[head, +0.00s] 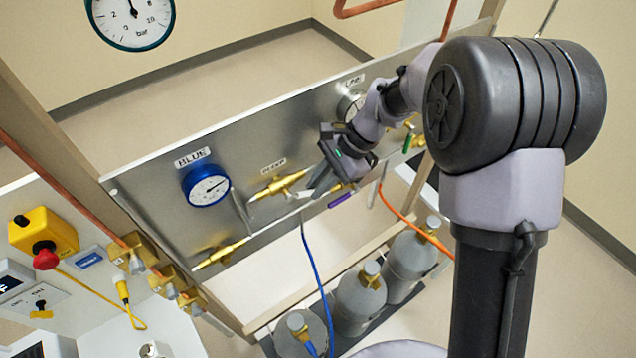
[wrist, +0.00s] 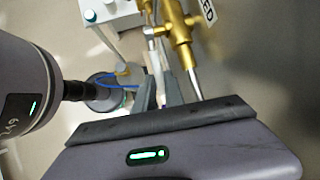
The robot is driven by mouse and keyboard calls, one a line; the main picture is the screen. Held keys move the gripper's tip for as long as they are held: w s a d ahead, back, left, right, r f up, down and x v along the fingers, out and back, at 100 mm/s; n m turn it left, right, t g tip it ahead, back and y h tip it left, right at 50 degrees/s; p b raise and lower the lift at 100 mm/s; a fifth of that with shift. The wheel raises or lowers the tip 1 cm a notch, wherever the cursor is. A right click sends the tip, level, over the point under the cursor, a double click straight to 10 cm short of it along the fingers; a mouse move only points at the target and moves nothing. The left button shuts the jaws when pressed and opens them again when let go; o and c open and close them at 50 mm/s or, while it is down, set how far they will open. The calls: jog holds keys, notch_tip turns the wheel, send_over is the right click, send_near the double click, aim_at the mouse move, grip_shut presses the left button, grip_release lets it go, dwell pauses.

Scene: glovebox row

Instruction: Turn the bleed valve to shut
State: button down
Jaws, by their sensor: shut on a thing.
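The bleed valve (head: 280,186) is a brass body on the steel panel, under a small white label and right of the blue gauge. In the wrist view the brass body (wrist: 180,28) stands at the top, with a pale metal lever (wrist: 157,62) running down from its left side. My gripper (head: 314,191) is at the valve's right end in the head view. In the wrist view my gripper's two fingers (wrist: 160,95) are closed around the lever. The fingers and my wrist hide the lever's end, and its exact angle is hard to tell in the head view.
The blue gauge (head: 206,186) is left of the valve. A purple handle (head: 340,200) sits close to the right of my fingers. Grey cylinders (head: 360,297) stand below, with a blue hose (head: 313,255) hanging down. A yellow box with a red button (head: 44,240) is at far left.

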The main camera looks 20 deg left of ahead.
jog(key=shift+s+a+f+g+y+b, duration=0.1)
jog(key=shift+f+g+y+b, duration=0.15)
jog(key=shift+f+g+y, duration=0.3)
jog(key=shift+s+a+f+g+y+b, duration=0.1)
jog(key=shift+f+g+y+b, duration=0.1)
jog(key=shift+f+g+y, duration=0.35)
jog(key=c, duration=1.7)
grip_release()
jog(key=shift+r, duration=0.1)
